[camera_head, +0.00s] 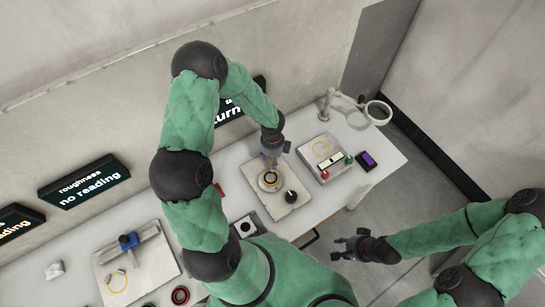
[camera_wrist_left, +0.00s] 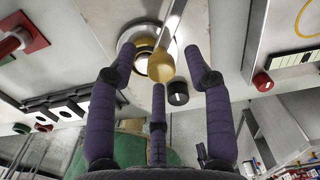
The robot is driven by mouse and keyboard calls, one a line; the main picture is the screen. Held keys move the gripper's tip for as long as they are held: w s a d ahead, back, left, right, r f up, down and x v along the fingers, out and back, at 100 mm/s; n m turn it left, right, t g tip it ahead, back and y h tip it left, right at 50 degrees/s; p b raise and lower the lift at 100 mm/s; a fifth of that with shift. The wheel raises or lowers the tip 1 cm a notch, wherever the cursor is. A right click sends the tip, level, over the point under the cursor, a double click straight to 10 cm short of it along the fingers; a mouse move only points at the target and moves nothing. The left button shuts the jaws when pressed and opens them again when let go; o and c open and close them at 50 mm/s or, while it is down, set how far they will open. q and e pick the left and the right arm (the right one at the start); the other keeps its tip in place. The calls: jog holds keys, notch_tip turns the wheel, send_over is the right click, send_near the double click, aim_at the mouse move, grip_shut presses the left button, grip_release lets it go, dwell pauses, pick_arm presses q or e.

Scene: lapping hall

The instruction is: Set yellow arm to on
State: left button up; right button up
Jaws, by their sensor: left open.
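The yellow arm shows in the left wrist view as a metal rod with a rounded yellow end (camera_wrist_left: 162,67), above a round metal disc (camera_wrist_left: 133,36). In the head view its yellow end (camera_head: 271,160) shows just under my left gripper (camera_head: 272,153), over a plate (camera_head: 291,207) with a round dial. In the left wrist view my left gripper (camera_wrist_left: 158,70) is open, its purple fingers spread around the yellow end; contact is not clear. No on or off marking is readable. My right gripper (camera_head: 340,247) hangs empty with spread fingers, away from the bench.
A black knob (camera_head: 291,196) is beside the dial and shows in the left wrist view (camera_wrist_left: 177,93). To the right are a panel with red and green buttons (camera_head: 322,158), a purple-screened device (camera_head: 367,160) and a ring magnifier (camera_head: 378,112). Display signs (camera_head: 83,187) stand behind the bench.

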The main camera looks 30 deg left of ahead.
pick_arm(q)
notch_tip(320, 180, up, 12)
dwell(0.5)
jog(key=shift+f, duration=0.1)
dwell(0.4)
